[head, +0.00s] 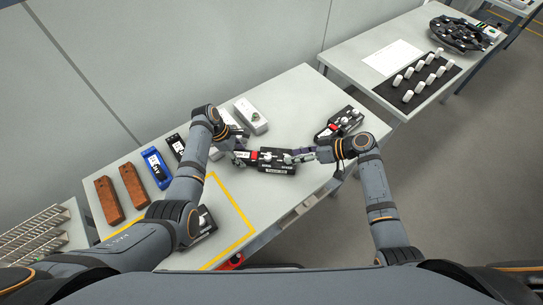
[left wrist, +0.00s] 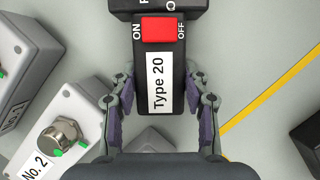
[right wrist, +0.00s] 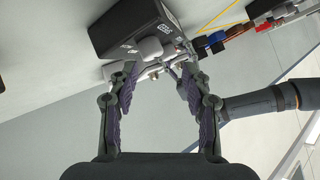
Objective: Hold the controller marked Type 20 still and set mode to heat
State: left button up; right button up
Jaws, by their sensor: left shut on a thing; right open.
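The black controller marked Type 20 (head: 277,165) lies on the table between my grippers. In the left wrist view its label (left wrist: 159,83) and red ON/OFF switch (left wrist: 162,30) show at one end. My left gripper (left wrist: 160,92) is shut on this labelled end, a finger on each side. My right gripper (head: 310,154) is at the other end, open and empty. In the right wrist view its fingertips (right wrist: 159,72) are spread just short of a white knob (right wrist: 150,48) and a metal lever on a black housing. The mode marking cannot be read.
Another black controller with a red part (head: 340,122) lies behind my right gripper. Grey boxes (head: 251,116) stand behind my left gripper. A blue device (head: 156,168) and brown blocks (head: 108,198) lie left. A black box (head: 204,222) lies near the yellow outline (head: 243,239).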

aim_at(270, 157)
jog(key=a+f+n, duration=0.1)
jog(key=a, duration=0.1)
jog(key=w+a+f+n+t+y, duration=0.1)
jog(key=a+n, duration=0.1)
jog(key=a, duration=0.1)
jog(key=a+f+n+t, duration=0.1)
jog(key=a, duration=0.2)
jog(key=shift+w+a+n, duration=0.15)
jog(key=shift+a+n, duration=0.05)
jog(key=shift+n, duration=0.1)
dwell(0.3)
grip_shut()
